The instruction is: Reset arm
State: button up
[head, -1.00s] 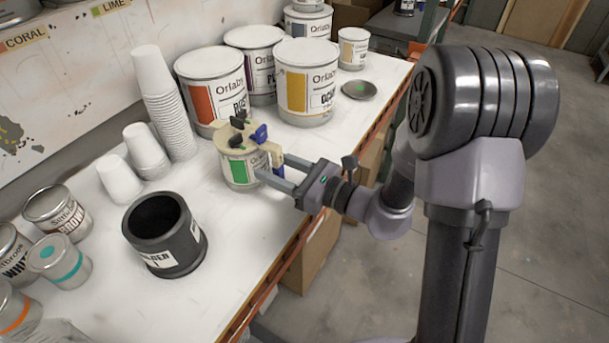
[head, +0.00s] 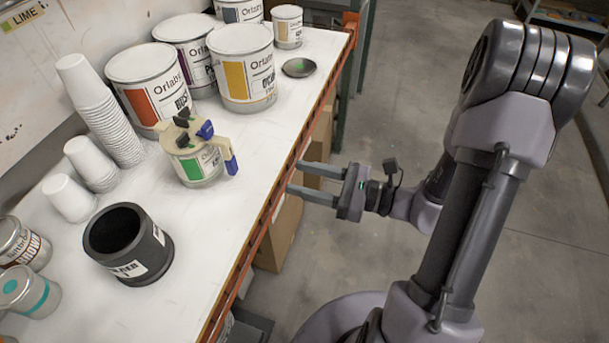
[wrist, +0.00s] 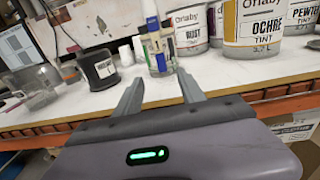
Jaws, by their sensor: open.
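My gripper (head: 315,182) is open and empty, out past the front edge of the white bench (head: 240,215), with its fingers pointing toward the bench. In the wrist view its two fingers (wrist: 160,98) are spread apart with nothing between them. A small can with a green label (head: 197,165) stands on the bench to the left of the gripper. A beige clamp-like piece with black and blue parts (head: 190,135) sits on its top. This can also shows in the wrist view (wrist: 160,62), beyond the fingers and apart from them.
Stacked white cups (head: 100,110) and large paint cans (head: 243,65) stand behind. A dark lid (head: 299,67) lies at the right. The floor (head: 400,100) right of the bench is open.

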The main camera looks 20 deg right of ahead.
jog(key=s+a+r+n+g+h, duration=0.3)
jog(key=s+a+n+g+h, duration=0.3)
jog(key=s+a+n+g, duration=0.6)
jog(key=d+r+n+t+h, duration=0.6)
jog(key=d+r+n+t, duration=0.1)
jog(key=d+n, duration=0.1)
jog(key=shift+s+n+h, duration=0.3)
jog(key=shift+n, duration=0.1)
